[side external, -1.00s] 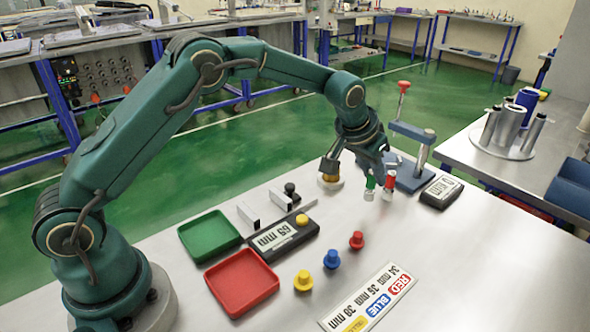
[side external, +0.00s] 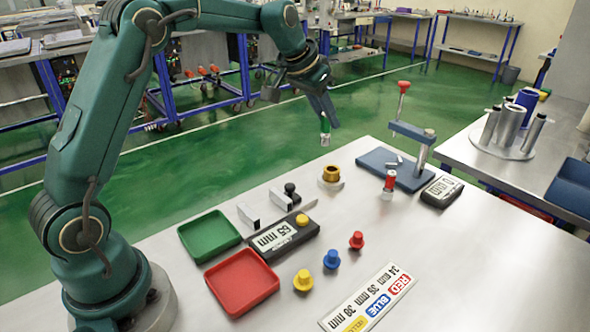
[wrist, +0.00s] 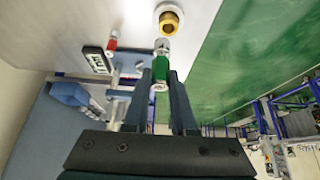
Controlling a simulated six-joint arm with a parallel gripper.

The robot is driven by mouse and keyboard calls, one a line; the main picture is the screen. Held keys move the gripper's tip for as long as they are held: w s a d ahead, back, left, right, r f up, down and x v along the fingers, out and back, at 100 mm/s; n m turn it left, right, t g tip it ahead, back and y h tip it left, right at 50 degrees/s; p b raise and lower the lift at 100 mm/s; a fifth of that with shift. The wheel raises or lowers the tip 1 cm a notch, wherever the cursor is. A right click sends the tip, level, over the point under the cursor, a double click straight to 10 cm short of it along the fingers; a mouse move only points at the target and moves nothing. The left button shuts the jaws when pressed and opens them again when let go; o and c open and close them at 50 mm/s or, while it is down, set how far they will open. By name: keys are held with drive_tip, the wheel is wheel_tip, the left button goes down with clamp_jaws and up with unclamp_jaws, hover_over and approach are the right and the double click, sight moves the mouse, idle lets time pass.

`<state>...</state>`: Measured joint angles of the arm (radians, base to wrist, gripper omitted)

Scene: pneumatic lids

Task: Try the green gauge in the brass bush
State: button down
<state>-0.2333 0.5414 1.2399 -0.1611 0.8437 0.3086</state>
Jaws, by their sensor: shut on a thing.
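My gripper (side external: 322,108) is shut on the green gauge (side external: 325,127), a small cylinder with a green middle and metal ends. It holds the gauge upright and raised well above the table, clear of everything. In the wrist view the green gauge (wrist: 160,68) sits between the fingertips of my gripper (wrist: 163,85). The brass bush (side external: 331,174) stands on a pale base on the table, below the gauge and apart from it. The bush's open bore (wrist: 169,23) shows in the wrist view, just beyond the gauge's end.
A red gauge (side external: 390,181) stands beside a blue stand with a red-knobbed lever (side external: 403,88). Digital readouts (side external: 441,191) lie nearby. Green (side external: 209,236) and red (side external: 243,281) trays, coloured plugs (side external: 331,259) and a label card (side external: 368,297) occupy the front.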

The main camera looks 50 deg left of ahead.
drive_tip(key=a+x, duration=0.1)
drive_tip(key=x, duration=0.8)
drive_tip(key=shift+s+f, duration=0.15)
drive_tip(key=shift+f, duration=0.05)
idle(0.4)
drive_tip(key=shift+a+f, duration=0.1)
drive_tip(key=shift+f, duration=1.15)
idle(2.3)
drive_tip(key=shift+r, duration=1.35)
idle(1.2)
